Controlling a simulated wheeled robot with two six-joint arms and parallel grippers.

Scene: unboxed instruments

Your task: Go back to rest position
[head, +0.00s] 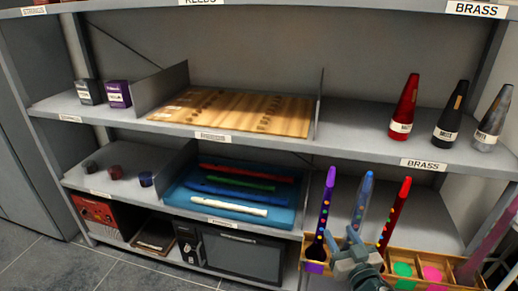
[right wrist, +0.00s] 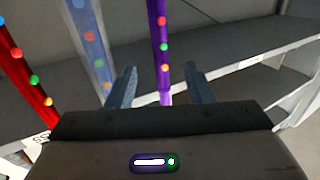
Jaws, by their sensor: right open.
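My right gripper (head: 346,240) is open at the lower right of the head view, in front of the lower shelf and close to several recorder-like instruments. A purple one with coloured dots (head: 326,205) stands just left of the gripper in a wooden holder. A clear blue one (head: 363,198) and a red one (head: 395,212) stand beside it. In the right wrist view, my two fingers (right wrist: 160,86) are apart, with the purple instrument (right wrist: 159,45) showing in the gap between them. I cannot tell its depth relative to the fingertips. My left gripper is not in view.
A wooden tray (head: 402,254) with green and pink round things is right of the gripper. A pink-purple stick (head: 487,243) rises at the right edge. Shelves above hold a wooden board (head: 235,110) and three cones. Grey floor (head: 60,265) is clear at lower left.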

